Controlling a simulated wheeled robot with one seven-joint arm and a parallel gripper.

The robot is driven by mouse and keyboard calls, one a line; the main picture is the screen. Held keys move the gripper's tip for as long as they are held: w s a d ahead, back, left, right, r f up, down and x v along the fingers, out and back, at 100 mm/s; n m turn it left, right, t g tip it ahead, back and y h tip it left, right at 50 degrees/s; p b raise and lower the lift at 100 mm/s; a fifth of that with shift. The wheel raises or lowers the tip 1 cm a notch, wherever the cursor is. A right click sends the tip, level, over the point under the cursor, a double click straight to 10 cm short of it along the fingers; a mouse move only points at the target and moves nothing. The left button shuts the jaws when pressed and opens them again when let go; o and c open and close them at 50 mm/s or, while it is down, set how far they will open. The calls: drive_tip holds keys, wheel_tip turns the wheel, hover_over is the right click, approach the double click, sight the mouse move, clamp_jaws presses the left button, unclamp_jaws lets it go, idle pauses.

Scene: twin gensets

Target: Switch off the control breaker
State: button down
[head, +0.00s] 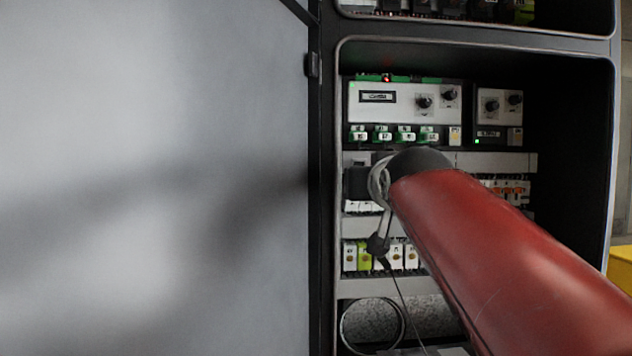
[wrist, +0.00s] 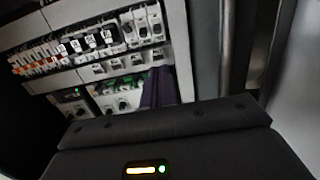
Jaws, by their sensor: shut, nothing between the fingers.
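Inside the open cabinet, a row of breakers with orange toggles (head: 508,187) shows to the right of my arm in the head view. In the wrist view, tilted, the orange-toggle breakers (wrist: 38,58) are at the left, and larger white breakers (wrist: 141,24) stand at the top of the same row. I cannot tell which one is the control breaker. My gripper (wrist: 158,80) shows dark purple fingers, shut and empty, in front of the panel. I cannot tell whether they touch anything. In the head view my red arm hides the gripper and the middle of the panel.
A large grey cabinet door (head: 150,180) stands at the left. Control modules with black knobs (head: 437,100) sit above the breaker row. White and yellow-green terminals (head: 364,256) are below, with loose cables near them. The cabinet's dark right side (head: 570,150) looks empty.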

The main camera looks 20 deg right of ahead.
drive_tip(key=p+x, duration=0.2)
drive_tip(key=x, duration=1.2)
drive_tip(key=shift+w, duration=0.3)
drive_tip(key=shift+d+f, duration=0.15)
drive_tip(key=shift+s+f+t+b, duration=0.1)
drive_tip(key=shift+t+b, duration=0.3)
drive_tip(key=shift+b, duration=0.4)
